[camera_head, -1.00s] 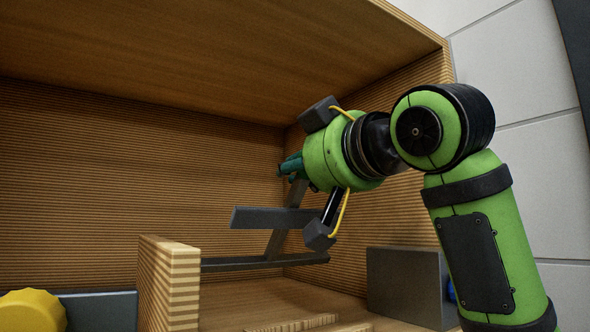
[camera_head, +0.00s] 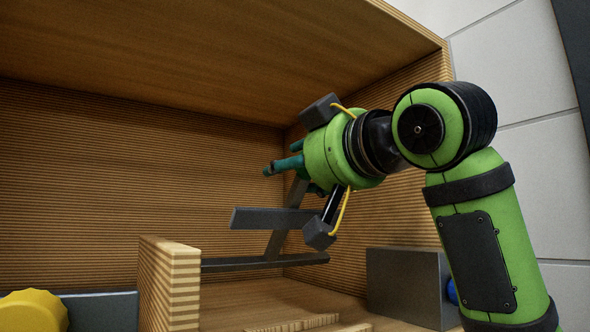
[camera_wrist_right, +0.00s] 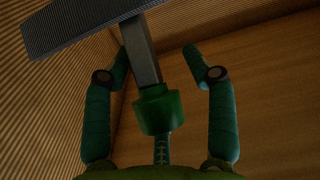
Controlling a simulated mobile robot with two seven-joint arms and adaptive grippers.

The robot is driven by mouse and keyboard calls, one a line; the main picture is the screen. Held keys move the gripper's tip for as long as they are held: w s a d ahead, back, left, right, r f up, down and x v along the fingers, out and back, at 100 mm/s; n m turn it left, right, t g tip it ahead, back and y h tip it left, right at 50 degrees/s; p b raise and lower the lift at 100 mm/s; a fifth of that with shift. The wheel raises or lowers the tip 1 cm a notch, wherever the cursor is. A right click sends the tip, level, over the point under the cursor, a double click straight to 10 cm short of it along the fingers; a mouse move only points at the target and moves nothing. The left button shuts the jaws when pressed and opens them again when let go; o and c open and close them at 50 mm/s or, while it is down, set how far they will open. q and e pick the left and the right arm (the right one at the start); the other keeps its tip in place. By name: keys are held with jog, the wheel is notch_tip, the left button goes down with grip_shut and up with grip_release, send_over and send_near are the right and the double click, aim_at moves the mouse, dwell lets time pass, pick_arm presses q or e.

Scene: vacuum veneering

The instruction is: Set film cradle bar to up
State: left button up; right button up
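The film cradle bar (camera_head: 272,217) is a dark grey flat bar inside the wooden box, on a slanted grey arm that rises from a lower dark rail (camera_head: 265,262). My right gripper (camera_head: 288,178) is at the arm's upper end, in the box's right part. In the right wrist view, its teal fingers (camera_wrist_right: 156,58) are spread, with the grey arm (camera_wrist_right: 143,55) between them and gaps on both sides. The bar (camera_wrist_right: 80,24) crosses the top left there. In the head view, the gripper's body hides part of the arm's top. My left gripper is not in view.
The wooden box (camera_head: 100,170) has a roof above and a wall behind my right gripper. A short wooden block (camera_head: 170,285) stands at front centre. A grey box (camera_head: 405,285) sits at lower right, and a yellow knob (camera_head: 32,311) at lower left.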

jog(key=v, duration=1.2)
jog(key=shift+s, duration=0.1)
